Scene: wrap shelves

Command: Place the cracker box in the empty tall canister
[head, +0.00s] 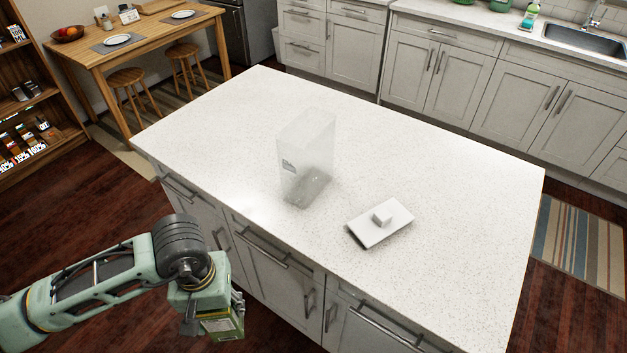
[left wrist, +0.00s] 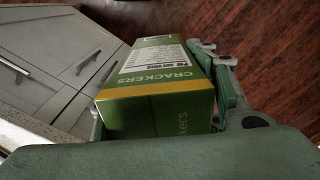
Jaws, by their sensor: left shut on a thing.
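The cracker box (head: 225,325) is green with a yellow band and hangs low at the bottom of the head view, in front of the island's cabinets. My left gripper (head: 206,312) is shut on it. In the left wrist view the box (left wrist: 158,95) fills the middle, its "CRACKERS" side showing, with a gripper finger (left wrist: 230,88) along its right side. The clear tall canister (head: 306,150) stands upright on the island, up and to the right of the gripper. It looks empty, with a darker bottom. My right gripper is in neither view.
A white lid-like slab with a small block on top (head: 380,223) lies right of the canister. The white island countertop (head: 430,170) is otherwise clear. Its near edge and drawer handles lie close to the held box. A shelf (head: 30,110) stands at the left.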

